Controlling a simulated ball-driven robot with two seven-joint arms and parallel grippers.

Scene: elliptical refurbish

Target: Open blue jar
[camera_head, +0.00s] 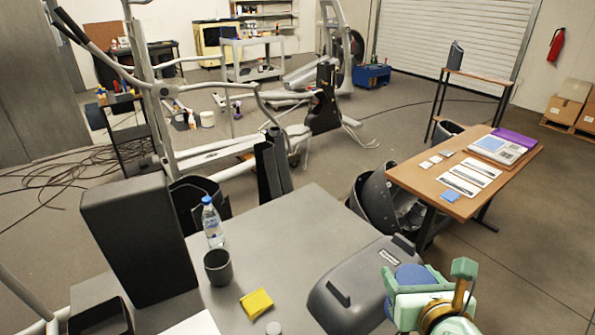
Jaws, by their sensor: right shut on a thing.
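A blue rounded thing (411,276), which looks like the blue jar, shows at the lower right, at the right edge of the grey table. My right gripper (420,292), mint green with a gold ring behind it, is shut on it. The gripper's fingers and arm hide much of the jar, and I cannot tell where its lid is. My left gripper is not in view.
On the grey table (300,228) are a dark grey machine cover (365,285), a dark mug (218,268), a water bottle (212,224), a yellow cloth (257,303) and a small pale disc (273,328). A wooden desk (420,182) stands to the right.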

